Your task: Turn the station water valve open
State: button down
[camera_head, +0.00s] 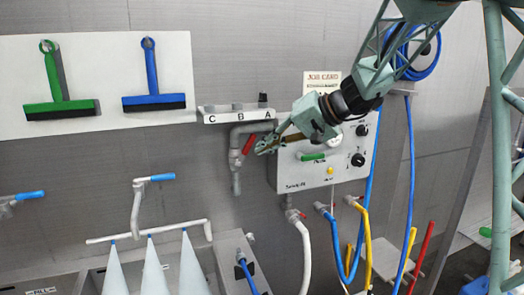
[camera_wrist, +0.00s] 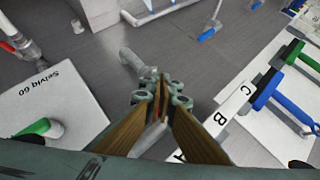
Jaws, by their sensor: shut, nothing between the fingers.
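A grey wall pipe (camera_head: 237,160) bends down left of the control panel, with a red lever handle (camera_head: 249,144) tilted on it. I take this for the station water valve, but no label on it is readable. My gripper (camera_head: 262,148) is shut and empty, its fingertips just right of the red handle; contact cannot be told. In the wrist view, my gripper (camera_wrist: 161,92) has its fingers together at the tips, in front of the grey pipe (camera_wrist: 130,60). A reddish patch shows between the fingers; most of the handle is hidden there.
The panel (camera_head: 290,178) has a green handle (camera_head: 313,157) and black knobs. A shelf marked C, B, A (camera_head: 218,116) sits just above the pipe. Green (camera_head: 58,105) and blue (camera_head: 153,100) squeegees hang left. Hoses (camera_head: 304,250) hang below the panel.

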notch_tip(320, 180, down, 6)
jog(key=m+y+b, duration=0.2)
jog(key=m+y, duration=0.2)
jog(key=y, duration=0.2)
jog(key=w+d+f+m+t+y+b, duration=0.2)
jog(key=d+m+t, duration=0.4)
jog(key=d, duration=0.5)
jog(key=shift+w+d+f+y, duration=0.15)
jog(key=shift+w+f+y, duration=0.1)
jog(key=shift+w+y, duration=0.3)
jog(key=b, duration=0.1)
send_near(246, 150)
jog(key=w+a+r, duration=0.1)
jog(key=w+r, duration=0.2)
jog(key=w, duration=0.3)
jog(key=shift+s+a+r, duration=0.3)
jog(key=shift+a+r, duration=0.1)
jog(key=shift+a, duration=0.3)
jog(key=shift+d+r+b, duration=0.1)
jog(key=shift+b, duration=0.2)
